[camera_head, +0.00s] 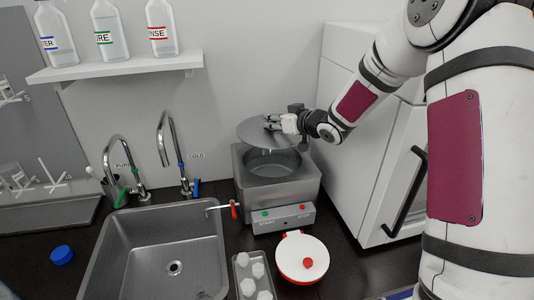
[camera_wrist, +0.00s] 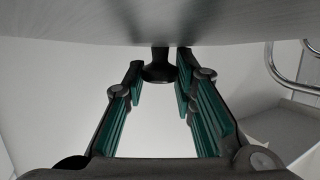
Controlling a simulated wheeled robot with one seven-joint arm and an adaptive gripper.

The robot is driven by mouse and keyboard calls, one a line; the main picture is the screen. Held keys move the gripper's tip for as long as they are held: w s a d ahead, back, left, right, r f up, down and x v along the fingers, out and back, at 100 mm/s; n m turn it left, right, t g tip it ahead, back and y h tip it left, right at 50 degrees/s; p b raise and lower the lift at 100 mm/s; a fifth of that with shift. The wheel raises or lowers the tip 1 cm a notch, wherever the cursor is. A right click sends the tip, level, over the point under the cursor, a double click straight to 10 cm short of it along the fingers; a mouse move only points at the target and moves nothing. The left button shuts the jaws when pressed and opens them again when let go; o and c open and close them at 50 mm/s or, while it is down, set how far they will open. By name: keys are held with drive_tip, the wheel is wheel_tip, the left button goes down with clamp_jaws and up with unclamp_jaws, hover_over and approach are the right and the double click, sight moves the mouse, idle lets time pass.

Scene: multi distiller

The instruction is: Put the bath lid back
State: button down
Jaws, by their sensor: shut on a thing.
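The bath lid (camera_head: 256,132) is a grey metal disc, tilted and raised above the bath (camera_head: 280,192). The bath is a steel box whose round opening shows uncovered below the lid. My gripper (camera_head: 279,123) is at the right side of the lid in the head view, shut on its knob. In the wrist view, the lid's brushed metal face (camera_wrist: 150,25) fills the top. Its black knob (camera_wrist: 160,70) sits between the teal-padded fingertips of my gripper (camera_wrist: 160,82). The exact finger contact is hard to see.
A steel sink (camera_head: 160,225) with taps is left of the bath. A white round lid with a red knob (camera_head: 303,262) and a tray with white pieces (camera_head: 241,282) lie in front. A white cabinet (camera_head: 365,160) stands close on the right. A bottle shelf (camera_head: 120,68) hangs upper left.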

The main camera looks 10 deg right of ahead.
wheel_tip(320, 180, down, 9)
drive_tip(key=shift+p, duration=0.35)
drive_tip(key=shift+f, duration=0.5)
drive_tip(key=c, duration=1.3)
unclamp_jaws()
